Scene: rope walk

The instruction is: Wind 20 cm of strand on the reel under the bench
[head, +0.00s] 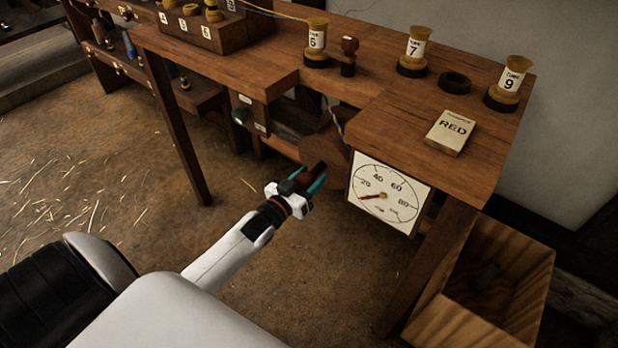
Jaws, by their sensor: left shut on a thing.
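The reel (325,142) is a brown disc under the bench (345,88), partly hidden behind the dial board and my gripper. My left gripper (312,181), with teal fingers, is shut on a dark reddish-brown handle (317,170) in front of the reel. The white dial (391,193) beside it is marked 20, 40, 60 and 80. Its red needle points left, a little below the 20 mark. My right gripper is out of view.
Yellow spools labelled 6 (317,42), 7 (416,50) and 9 (511,82), a dark ring (454,83) and a RED card box (450,132) stand on the bench. A wooden crate (440,318) is at lower right. The straw-strewn floor at left is open.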

